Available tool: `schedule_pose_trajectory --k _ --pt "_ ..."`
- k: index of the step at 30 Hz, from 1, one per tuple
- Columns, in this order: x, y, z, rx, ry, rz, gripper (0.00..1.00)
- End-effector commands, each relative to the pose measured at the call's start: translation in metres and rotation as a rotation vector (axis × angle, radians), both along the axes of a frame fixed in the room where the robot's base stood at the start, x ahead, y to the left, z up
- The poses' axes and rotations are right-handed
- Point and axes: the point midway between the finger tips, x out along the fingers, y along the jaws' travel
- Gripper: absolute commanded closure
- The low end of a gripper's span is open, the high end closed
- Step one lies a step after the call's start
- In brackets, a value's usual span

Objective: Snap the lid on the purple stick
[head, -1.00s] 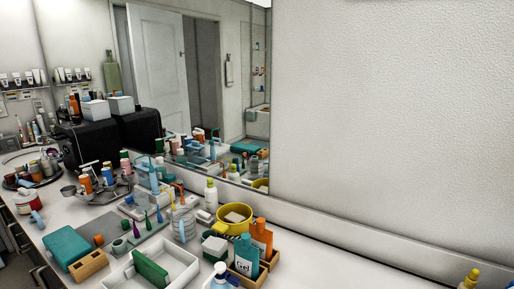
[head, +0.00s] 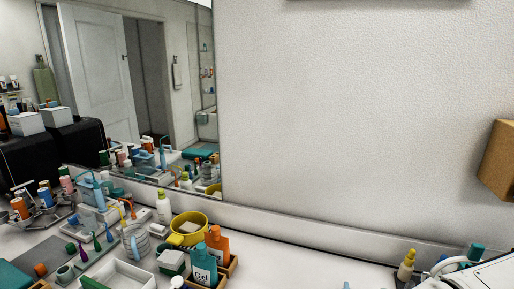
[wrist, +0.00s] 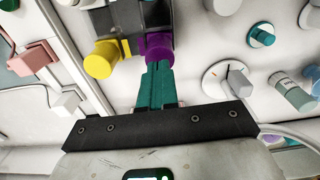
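My gripper (wrist: 160,66) shows in the wrist view as two teal fingers lying side by side, with almost no gap between them. Their tips reach a purple cylinder (wrist: 156,46); I cannot tell whether they touch it or pass beside it. A yellow cylinder (wrist: 103,60) stands to its left, apart from the fingers. In the head view a small purple stick-like piece (head: 71,248) stands on the grey mat at lower left. I cannot tell whether it is the same purple thing, nor which piece is the lid.
Dark grey blocks lie behind the purple cylinder in the wrist view. In the head view a yellow pot (head: 189,229), a teal gel bottle (head: 204,265) and an orange bottle (head: 217,242) crowd the counter. The counter (head: 305,268) right of them is fairly clear.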

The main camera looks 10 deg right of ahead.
Motion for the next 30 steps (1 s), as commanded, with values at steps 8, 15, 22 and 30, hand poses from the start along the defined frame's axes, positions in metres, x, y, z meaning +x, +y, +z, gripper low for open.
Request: schedule_pose_trajectory --k 8,15,22,30 --pt "0.0 0.0 0.02 -0.002 0.001 0.001 1.0" --pt "0.0 0.0 0.034 0.0 0.0 0.001 1.0" --pt "0.0 0.0 0.047 -0.001 0.001 0.0 1.0" --pt "0.0 0.0 0.051 -0.001 0.001 0.0 1.0"
